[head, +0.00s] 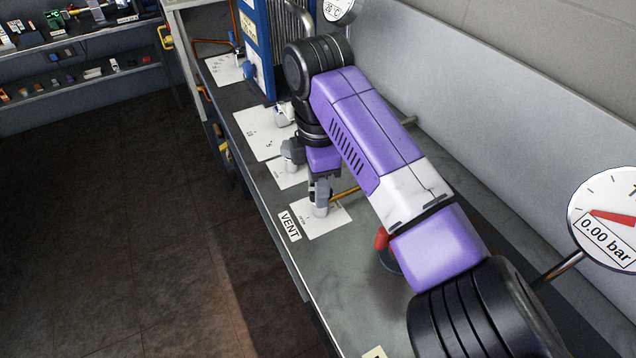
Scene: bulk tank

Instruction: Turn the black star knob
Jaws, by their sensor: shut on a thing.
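No black star knob shows clearly in the head view. My gripper (319,201) points down over a white plate (333,219) beside the VENT label (289,226). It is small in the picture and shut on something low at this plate. A brass-coloured rod (346,190) runs from there to the right, behind my arm. The held part is mostly hidden by the fingers, so I cannot tell its shape or whether it is the star knob.
More fittings (284,113) stand on white plates farther along the bench. A red-topped part (381,238) stands close under my arm. A gauge (606,219) reading 0.00 bar is at the right. A blue unit (256,48) stands behind. The bench front (335,277) is clear.

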